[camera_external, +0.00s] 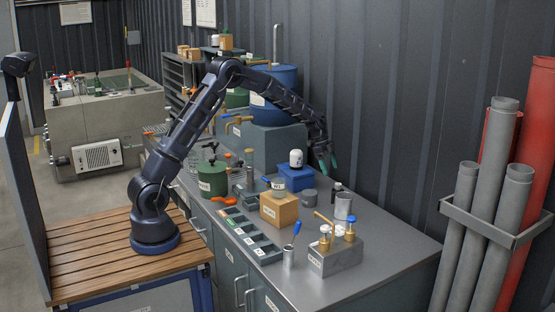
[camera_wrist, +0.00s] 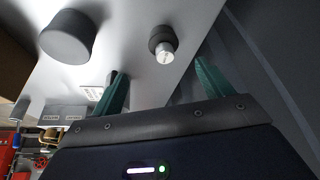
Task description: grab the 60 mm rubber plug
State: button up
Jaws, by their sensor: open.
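A short, wide, dark grey cylinder (camera_external: 308,196) stands on the grey bench top beside a tan wooden block. It looks like the rubber plug, but I can read no size on it. What looks like the same cylinder (camera_wrist: 67,38) is at the upper left of the wrist view. My gripper (camera_external: 329,161) is open and empty above the bench near the wall, with green fingers. In the wrist view, my gripper (camera_wrist: 161,78) points toward a small dark bottle-like item with a silver top (camera_wrist: 164,45). The wide cylinder is left of both fingers, apart from them.
The small dark item (camera_external: 337,187) stands near the wall. A light grey cup (camera_external: 343,207) and a grey block with brass valves (camera_external: 335,255) are nearer the front. The tan block (camera_external: 279,209) carries a white-topped item. The bench's front right corner is clear.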

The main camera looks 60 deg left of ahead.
aim_at(338, 189)
jog(key=x, duration=0.6)
jog(key=shift+w+f, duration=0.3)
jog(key=shift+x, duration=2.65)
jog(key=shift+w+d+r, duration=0.1)
jog(key=shift+d+r, duration=0.05)
jog(key=shift+d, duration=0.05)
jog(key=shift+c, duration=0.2)
jog(key=c, duration=1.1)
